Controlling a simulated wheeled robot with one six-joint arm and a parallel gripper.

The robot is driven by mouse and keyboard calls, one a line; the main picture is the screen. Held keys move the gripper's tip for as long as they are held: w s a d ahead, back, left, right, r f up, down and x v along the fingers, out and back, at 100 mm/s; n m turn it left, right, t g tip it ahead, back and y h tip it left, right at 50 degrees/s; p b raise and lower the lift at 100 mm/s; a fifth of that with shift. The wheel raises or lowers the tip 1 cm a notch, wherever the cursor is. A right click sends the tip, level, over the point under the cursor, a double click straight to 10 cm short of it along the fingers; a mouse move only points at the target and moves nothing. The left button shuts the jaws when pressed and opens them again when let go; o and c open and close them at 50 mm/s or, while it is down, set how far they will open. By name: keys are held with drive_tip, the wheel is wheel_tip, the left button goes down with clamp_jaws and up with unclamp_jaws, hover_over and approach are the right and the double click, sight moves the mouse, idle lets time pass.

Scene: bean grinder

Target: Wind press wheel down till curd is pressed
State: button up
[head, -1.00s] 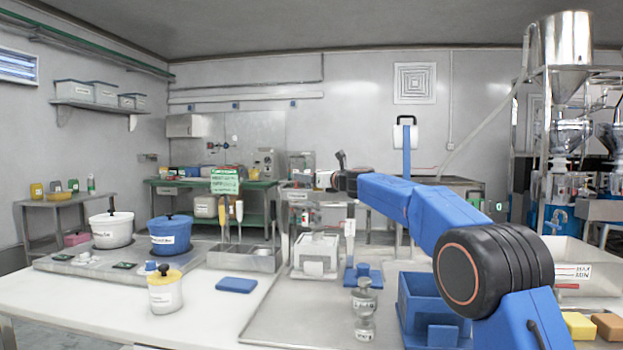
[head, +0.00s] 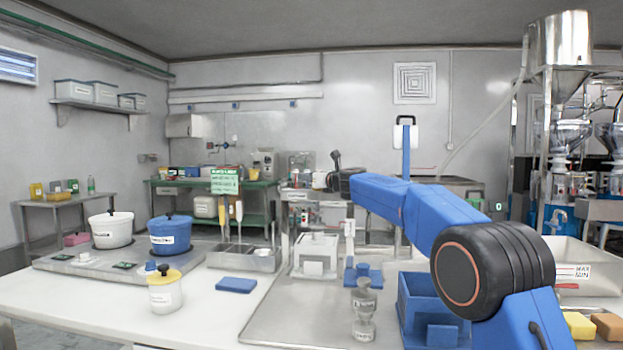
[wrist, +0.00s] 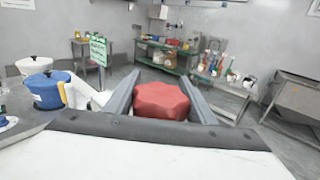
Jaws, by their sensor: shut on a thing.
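A red lobed wheel (wrist: 161,100) sits between the two grey fingers of my gripper (wrist: 160,98) in the wrist view. The fingers lie along its left and right sides, and my gripper is shut on it. Its lower part is hidden behind a dark bar across the picture. In the head view my blue arm reaches away from me, and I cannot make out the fingers or the red wheel there. No curd can be made out in either view.
A white box-shaped unit (head: 317,253), a grey jar (head: 364,307) and a blue open box (head: 432,308) stand on the worktop near my arm. White and blue pots (head: 170,235) stand at the left. The white front worktop (head: 215,318) has free room.

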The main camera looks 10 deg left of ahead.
drive_tip(key=m+t+h, duration=0.1)
drive_tip(key=m+h, duration=0.1)
drive_tip(key=h, duration=0.1)
drive_tip(key=d+m+t+h, duration=0.1)
drive_tip(key=m+h, duration=0.1)
drive_tip(key=h, duration=0.1)
drive_tip(key=m+t+h, duration=0.1)
drive_tip(key=m+h, duration=0.1)
drive_tip(key=h, duration=0.2)
drive_tip(key=shift+w+d+m, duration=0.4)
drive_tip(key=m+h, duration=0.1)
drive_tip(key=h, duration=0.1)
drive_tip(key=d+m+h, duration=0.1)
drive_tip(key=h, duration=0.1)
drive_tip(key=m+h, duration=0.2)
drive_tip(key=shift+s+d, duration=0.1)
drive_tip(key=shift+d, duration=0.2)
drive_tip(key=m+g+h, duration=0.1)
drive_tip(key=h, duration=0.1)
drive_tip(key=d+m+g+h, duration=0.1)
drive_tip(key=m+h, duration=0.1)
drive_tip(key=shift+s+r+g, duration=0.1)
drive_tip(key=shift+s+g, duration=0.05)
drive_tip(key=shift+g, duration=0.15)
drive_tip(key=shift+s+f+m+h, duration=0.2)
drive_tip(key=shift+m+h, duration=0.1)
drive_tip(key=shift+h, duration=0.3)
drive_tip(key=o, duration=1.1)
drive_tip(key=shift+c, duration=0.2)
